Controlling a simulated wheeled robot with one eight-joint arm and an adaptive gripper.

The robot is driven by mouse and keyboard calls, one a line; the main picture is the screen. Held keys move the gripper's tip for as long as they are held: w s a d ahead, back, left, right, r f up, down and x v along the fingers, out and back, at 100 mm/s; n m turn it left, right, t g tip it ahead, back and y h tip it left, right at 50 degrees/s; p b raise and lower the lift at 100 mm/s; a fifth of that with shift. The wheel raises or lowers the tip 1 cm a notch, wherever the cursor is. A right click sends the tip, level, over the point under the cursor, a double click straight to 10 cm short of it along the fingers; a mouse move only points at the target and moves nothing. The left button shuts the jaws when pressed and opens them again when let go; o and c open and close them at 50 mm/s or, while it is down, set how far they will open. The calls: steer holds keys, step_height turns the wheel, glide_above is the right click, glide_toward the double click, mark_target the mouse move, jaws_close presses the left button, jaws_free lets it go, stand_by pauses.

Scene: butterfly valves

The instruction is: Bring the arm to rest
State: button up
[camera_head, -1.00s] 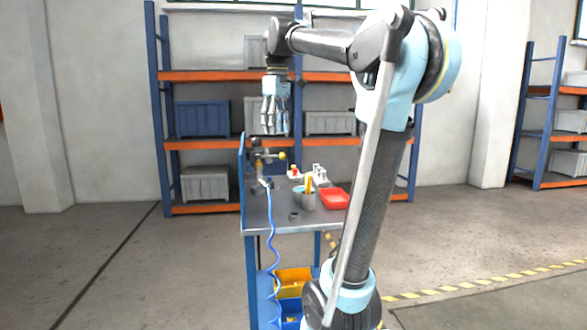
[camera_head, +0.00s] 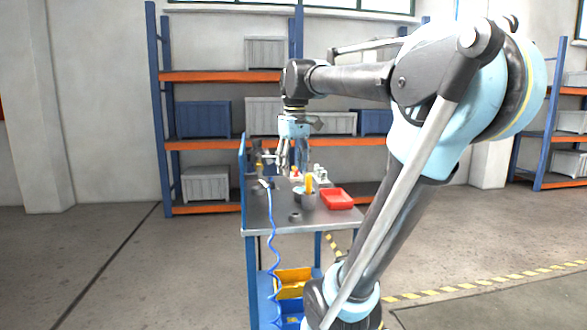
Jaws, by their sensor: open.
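My gripper (camera_head: 292,162) is at the end of my arm and points down. It shows in front of the upper part of the workbench, with its fingers apart and nothing between them. My arm rises from the lower right, bends at a large light-blue joint at upper right and reaches left. The workbench (camera_head: 270,218) has a grey top and a blue side panel. The gripper partly hides small fittings at the back of the bench. I cannot tell its exact height above the top.
On the bench are a red tray (camera_head: 337,199), a grey cup (camera_head: 308,202) with something yellow in it, and a small dark ring (camera_head: 295,216). A blue coiled hose (camera_head: 271,240) hangs at the front. A shelf (camera_head: 220,144) with bins stands behind. Floor at left is clear.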

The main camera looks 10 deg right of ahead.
steer(key=shift+s+f, duration=0.15)
steer(key=shift+f, duration=0.1)
steer(key=s+d+f+m, duration=0.1)
steer(key=s+f+m, duration=0.1)
steer(key=s+f, duration=0.3)
steer(key=s+d+f+m, duration=0.2)
steer(key=s+f, duration=0.4)
steer(key=f, duration=0.8)
steer(key=s+d+f+m+t, duration=0.1)
steer(key=s+d+f+m, duration=0.1)
steer(key=s+f, duration=0.3)
step_height(320, 180, down, 5)
steer(key=shift+s+r, duration=0.15)
steer(key=shift+w+f, duration=0.2)
steer(key=shift+w, duration=0.25)
